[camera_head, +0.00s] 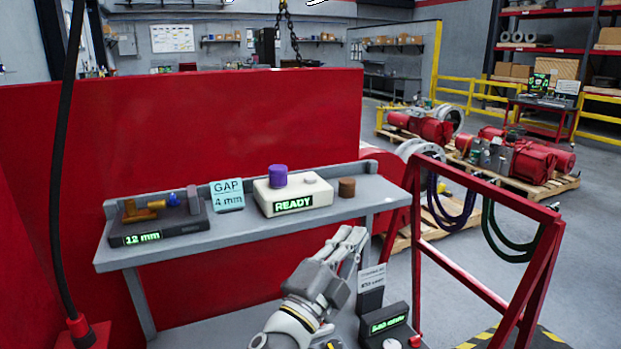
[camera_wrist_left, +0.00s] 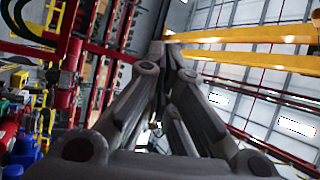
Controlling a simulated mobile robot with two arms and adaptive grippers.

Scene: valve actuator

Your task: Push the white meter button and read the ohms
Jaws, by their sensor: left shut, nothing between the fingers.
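A dark meter box (camera_head: 372,330) with a lit green display (camera_head: 388,323) sits on the lower shelf at the bottom of the head view. The display's small text is too blurred to read surely. The white button (camera_head: 391,343) is on the box's front below the display, at the picture's edge. My left gripper (camera_head: 350,237) is shut and empty, above and left of the meter, apart from it, its fingers pointing up and right. Its closed fingers also fill the middle of the left wrist view (camera_wrist_left: 165,60). My right gripper is not in view.
The grey upper shelf (camera_head: 240,237) holds a dark 12 mm gauge (camera_head: 160,228), a blue "GAP 4 mm" card (camera_head: 227,196), a beige READY box (camera_head: 293,197) with a purple knob, and a brown cylinder (camera_head: 347,187). A label card (camera_head: 372,280) stands behind the meter. A red frame (camera_head: 470,265) stands right.

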